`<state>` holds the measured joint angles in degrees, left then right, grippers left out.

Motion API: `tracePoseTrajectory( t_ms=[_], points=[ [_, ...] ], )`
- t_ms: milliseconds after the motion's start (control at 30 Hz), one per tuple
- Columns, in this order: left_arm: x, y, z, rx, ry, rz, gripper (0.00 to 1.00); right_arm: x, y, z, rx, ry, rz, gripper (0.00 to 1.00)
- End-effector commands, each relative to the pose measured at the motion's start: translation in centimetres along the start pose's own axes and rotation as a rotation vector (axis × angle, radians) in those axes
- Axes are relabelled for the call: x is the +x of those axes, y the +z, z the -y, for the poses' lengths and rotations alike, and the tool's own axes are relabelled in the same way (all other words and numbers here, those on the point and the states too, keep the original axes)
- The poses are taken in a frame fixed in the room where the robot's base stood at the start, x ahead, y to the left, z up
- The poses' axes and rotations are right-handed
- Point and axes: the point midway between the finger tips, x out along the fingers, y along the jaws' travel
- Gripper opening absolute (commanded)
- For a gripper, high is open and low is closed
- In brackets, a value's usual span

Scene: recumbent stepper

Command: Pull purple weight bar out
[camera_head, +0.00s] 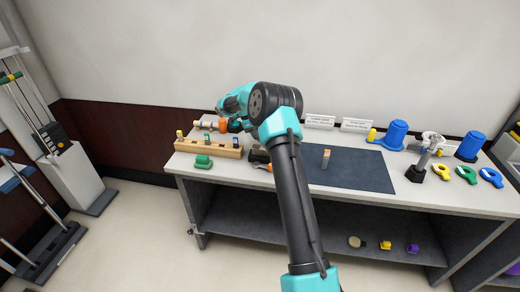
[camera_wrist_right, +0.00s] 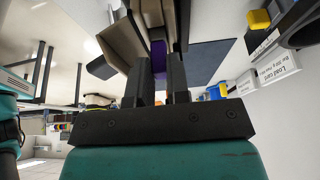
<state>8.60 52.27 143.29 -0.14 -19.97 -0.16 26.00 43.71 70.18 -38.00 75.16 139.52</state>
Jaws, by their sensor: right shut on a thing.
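The purple weight bar (camera_wrist_right: 158,60) shows in the right wrist view as a purple piece between the two dark fingers. My right gripper (camera_wrist_right: 160,82) is shut on it. In the head view my right gripper (camera_head: 237,126) is small and partly covered by its own arm, above the back of the wooden block (camera_head: 208,149) on the table. The purple bar cannot be made out there. Whether the bar still sits in a holder cannot be told. My left gripper is not in view.
A green piece (camera_head: 203,162) lies in front of the block. An orange-tipped piece (camera_head: 325,159) stands on the dark mat (camera_head: 360,173). Blue containers (camera_head: 396,134) and colored rings (camera_head: 466,174) are at the right. A purple piece (camera_head: 411,249) is on the lower shelf.

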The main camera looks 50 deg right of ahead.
Motion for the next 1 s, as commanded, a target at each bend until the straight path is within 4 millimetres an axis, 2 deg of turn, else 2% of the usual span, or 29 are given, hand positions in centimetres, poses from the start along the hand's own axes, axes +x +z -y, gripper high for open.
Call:
tracePoseTrajectory(
  t_ms=[1000],
  points=[
    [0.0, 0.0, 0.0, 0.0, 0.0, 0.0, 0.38, -2.6, -1.1, 0.0, 0.001, -0.001, 0.001, 0.0]
  ],
)
